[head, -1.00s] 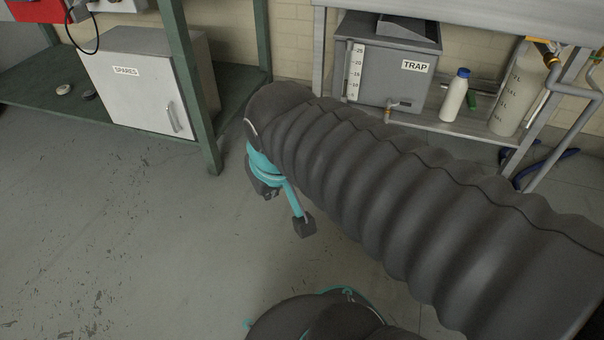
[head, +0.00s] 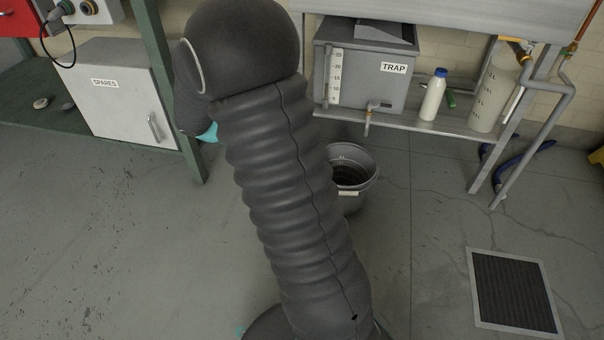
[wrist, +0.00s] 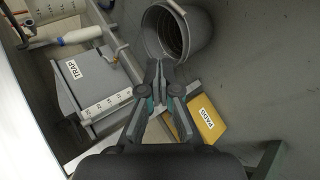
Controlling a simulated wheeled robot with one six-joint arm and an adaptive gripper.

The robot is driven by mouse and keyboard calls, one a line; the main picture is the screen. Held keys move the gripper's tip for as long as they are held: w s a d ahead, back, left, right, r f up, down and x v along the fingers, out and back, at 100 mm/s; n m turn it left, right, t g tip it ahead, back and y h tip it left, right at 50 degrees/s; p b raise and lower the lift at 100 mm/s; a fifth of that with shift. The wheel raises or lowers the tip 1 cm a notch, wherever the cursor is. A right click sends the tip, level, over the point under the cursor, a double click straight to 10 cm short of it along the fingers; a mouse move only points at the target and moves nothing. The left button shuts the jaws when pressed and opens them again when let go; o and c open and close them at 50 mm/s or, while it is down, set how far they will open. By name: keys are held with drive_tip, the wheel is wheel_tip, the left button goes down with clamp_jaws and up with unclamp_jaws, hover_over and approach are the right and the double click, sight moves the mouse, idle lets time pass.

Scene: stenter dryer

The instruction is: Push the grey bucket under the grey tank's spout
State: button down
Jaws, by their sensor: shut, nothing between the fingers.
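The grey bucket (head: 352,200) stands upright on the floor in the head view, partly hidden by my arm. The grey tank (head: 336,98), labelled TRAP, sits on the metal shelf behind it. Its spout (head: 367,122) points down over the shelf's front, just above the bucket's rim in the picture. I cannot tell whether the bucket is directly under it. In the wrist view the bucket (wrist: 203,35) is right by the tips of my gripper (wrist: 159,66), which is shut and empty. Contact is unclear. The tank (wrist: 98,72) and spout (wrist: 115,55) are left of it. My arm hides the gripper in the head view.
A white bottle (head: 433,97) and a translucent graduated container (head: 497,98) stand on the shelf (head: 455,130). A SPARES cabinet (head: 112,105) is at left. A yellow labelled object (wrist: 208,122) is near the gripper. A floor grate (head: 513,291) lies at right.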

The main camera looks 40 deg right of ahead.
drive_tip(key=w+d+f+n+h, duration=0.1)
drive_tip(key=w+d+f+h, duration=0.25)
drive_tip(key=f, duration=0.35)
drive_tip(key=w+d+f+h, duration=0.2)
drive_tip(key=w+f, duration=0.3)
drive_tip(key=f, duration=0.3)
drive_tip(key=w+d+f+n+t+h+p, duration=0.1)
drive_tip(key=w+f+n+t, duration=0.15)
drive_tip(key=f, duration=0.65)
drive_tip(key=w+f+n+t+h, duration=0.1)
drive_tip(key=f+t+h, duration=0.15)
drive_tip(key=f, duration=0.65)
drive_tip(key=s+d, duration=0.1)
drive_tip(key=d, duration=1.2)
drive_tip(key=shift+s+f+y, duration=0.15)
drive_tip(key=shift+s+y, duration=0.15)
drive_tip(key=shift+s, duration=0.05)
drive_tip(key=shift+m, duration=0.25)
